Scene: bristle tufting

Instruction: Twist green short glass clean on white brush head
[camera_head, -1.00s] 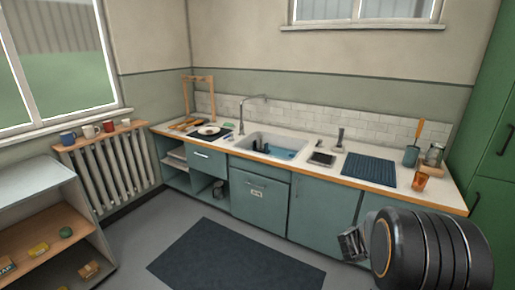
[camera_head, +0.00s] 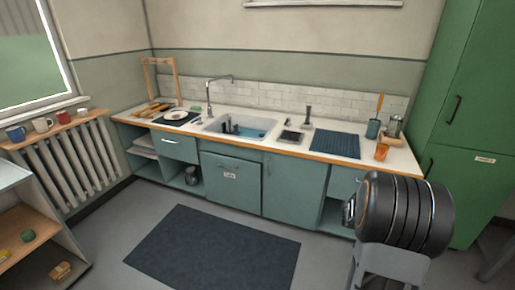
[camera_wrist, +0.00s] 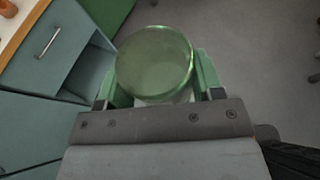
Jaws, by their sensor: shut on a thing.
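The green short glass (camera_wrist: 154,62) is in the wrist view, its round face turned to the camera. My gripper (camera_wrist: 158,78) is shut on it, with one finger on each side. In the head view my gripper (camera_head: 349,212) is mostly hidden behind my dark wrist, and the glass cannot be made out there. Dark upright brush shapes (camera_head: 228,124) stand in the sink (camera_head: 213,125) at the left end of the basin. They are too small to tell a white brush head among them.
The counter (camera_head: 290,150) holds a dark blue ribbed mat (camera_head: 335,144), an orange cup (camera_head: 381,152) and a utensil pot (camera_head: 373,129) at right. A tap (camera_head: 209,95) rises behind the sink. A dark rug (camera_head: 210,250) lies on open floor. A tall green cabinet (camera_head: 470,110) stands right.

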